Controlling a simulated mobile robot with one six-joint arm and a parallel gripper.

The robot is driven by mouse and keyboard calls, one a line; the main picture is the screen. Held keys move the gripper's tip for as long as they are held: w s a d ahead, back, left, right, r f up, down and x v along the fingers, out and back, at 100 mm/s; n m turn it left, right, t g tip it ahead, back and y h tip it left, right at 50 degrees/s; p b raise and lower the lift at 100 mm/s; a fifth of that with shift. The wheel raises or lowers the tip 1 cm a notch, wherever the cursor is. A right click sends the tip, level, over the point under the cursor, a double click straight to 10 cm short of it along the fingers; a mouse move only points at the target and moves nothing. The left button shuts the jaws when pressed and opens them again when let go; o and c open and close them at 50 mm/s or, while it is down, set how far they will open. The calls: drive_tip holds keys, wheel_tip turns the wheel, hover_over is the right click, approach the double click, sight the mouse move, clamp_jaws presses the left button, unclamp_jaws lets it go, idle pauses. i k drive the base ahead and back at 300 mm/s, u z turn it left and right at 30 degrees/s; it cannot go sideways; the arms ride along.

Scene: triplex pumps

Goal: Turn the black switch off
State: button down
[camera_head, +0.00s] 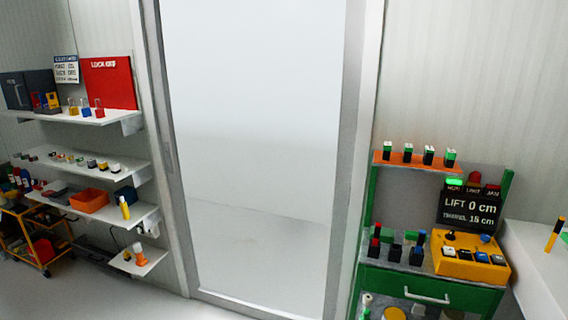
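A yellow control box (468,264) sits on the green bench (430,283) at the right. It carries a small black lever-like part (451,237) at its back left and a blue knob (486,239) at its back right. Several dark and light switches or buttons (481,257) line its front. Which of these is the black switch, and its position, is too small to tell. My gripper is not in view.
A display panel (469,207) reading "LIFT 0 cm" stands behind the box, with a lit green lamp (454,182). An orange shelf (400,164) is above. A glass-like door (255,150) fills the middle. Loaded shelves (100,165) and a yellow cart (40,245) stand left.

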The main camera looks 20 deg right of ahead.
sight(450, 236)
drive_tip(key=u, duration=1.55)
drive_tip(key=k, duration=0.1)
drive_tip(key=z, duration=2.7)
